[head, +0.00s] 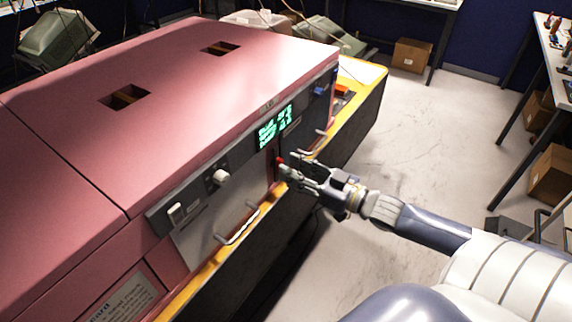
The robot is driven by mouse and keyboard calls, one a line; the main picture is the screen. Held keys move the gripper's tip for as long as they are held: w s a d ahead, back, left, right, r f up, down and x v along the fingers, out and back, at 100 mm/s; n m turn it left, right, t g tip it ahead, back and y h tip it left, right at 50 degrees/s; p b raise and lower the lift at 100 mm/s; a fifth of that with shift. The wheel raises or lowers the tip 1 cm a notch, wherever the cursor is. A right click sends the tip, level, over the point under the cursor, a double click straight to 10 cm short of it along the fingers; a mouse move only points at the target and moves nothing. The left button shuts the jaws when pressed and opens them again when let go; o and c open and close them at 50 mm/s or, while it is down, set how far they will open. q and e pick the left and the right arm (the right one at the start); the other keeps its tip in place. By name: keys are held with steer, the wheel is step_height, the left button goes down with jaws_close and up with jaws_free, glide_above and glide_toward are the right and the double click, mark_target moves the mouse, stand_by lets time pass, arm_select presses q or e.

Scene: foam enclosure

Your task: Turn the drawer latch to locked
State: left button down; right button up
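A pink cabinet (190,90) stands at left and centre with a grey control panel along its front. A pale drawer front (200,238) with a metal bar handle (237,230) is below the panel. A small red-tipped part (281,160), possibly the drawer latch, sits on the front right of this drawer. My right gripper (284,171) is right at it, fingertips pointing at the cabinet. The fingers partly cover this spot, so contact, finger gap and latch angle are unclear. My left gripper is not in view.
The panel has a white knob (221,178), a white switch (176,212) and a lit green display (275,127). Another bar handle (309,148) is just beyond my gripper. A yellow ledge (362,90) runs under the cabinet. The floor (430,140) at right is open.

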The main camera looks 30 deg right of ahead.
steer(key=shift+x, duration=1.4)
jaws_close()
